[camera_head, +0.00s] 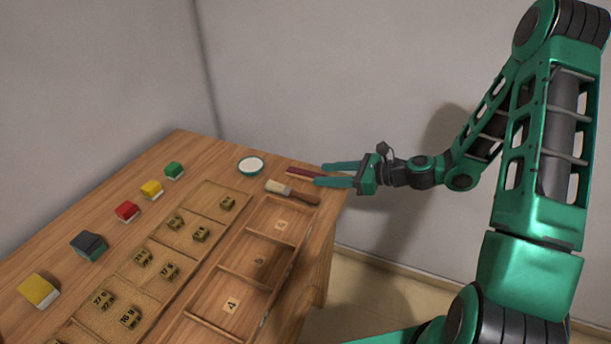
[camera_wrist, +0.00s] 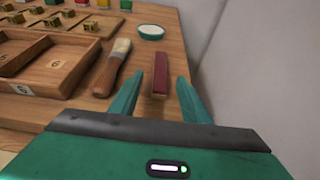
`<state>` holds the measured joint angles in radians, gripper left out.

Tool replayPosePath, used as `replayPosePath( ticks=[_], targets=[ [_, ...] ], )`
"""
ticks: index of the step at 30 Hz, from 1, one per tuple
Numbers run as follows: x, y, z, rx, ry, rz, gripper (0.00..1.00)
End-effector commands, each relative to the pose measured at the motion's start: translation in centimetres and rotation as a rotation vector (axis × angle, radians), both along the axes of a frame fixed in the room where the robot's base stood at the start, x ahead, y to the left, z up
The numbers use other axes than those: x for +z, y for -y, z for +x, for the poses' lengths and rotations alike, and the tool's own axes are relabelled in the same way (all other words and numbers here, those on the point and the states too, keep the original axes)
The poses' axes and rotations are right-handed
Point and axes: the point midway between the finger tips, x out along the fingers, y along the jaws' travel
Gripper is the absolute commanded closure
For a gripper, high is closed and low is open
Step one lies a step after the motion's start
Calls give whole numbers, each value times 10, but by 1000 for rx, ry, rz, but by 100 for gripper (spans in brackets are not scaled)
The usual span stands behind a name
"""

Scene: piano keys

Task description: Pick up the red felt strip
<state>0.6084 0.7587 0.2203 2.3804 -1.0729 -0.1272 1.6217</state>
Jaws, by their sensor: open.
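In the head view the strip (camera_head: 302,174) reaches out from between the fingertips of my gripper (camera_head: 318,175). My gripper is open and points left, low over the table's right edge. Whether the fingers are level with the strip is hard to tell.
A brush (camera_head: 292,192) lies close beside the strip, near one finger. A round white-topped dish (camera_head: 251,166) stands beyond. A compartment tray (camera_head: 232,294) and a mat of numbered blocks (camera_head: 150,262) fill the middle. Coloured blocks (camera_head: 127,211) line the far side. A wall stands close by.

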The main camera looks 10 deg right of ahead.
Motion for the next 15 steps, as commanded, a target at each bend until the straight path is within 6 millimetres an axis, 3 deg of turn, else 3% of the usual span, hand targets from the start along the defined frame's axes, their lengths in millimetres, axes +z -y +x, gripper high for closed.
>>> replayPosePath(
  ticks=[10,15],
  targets=[
    [-9,-34,24,3,0,0,57],
    [-12,-41,29,0,0,-1,57]
  ],
)
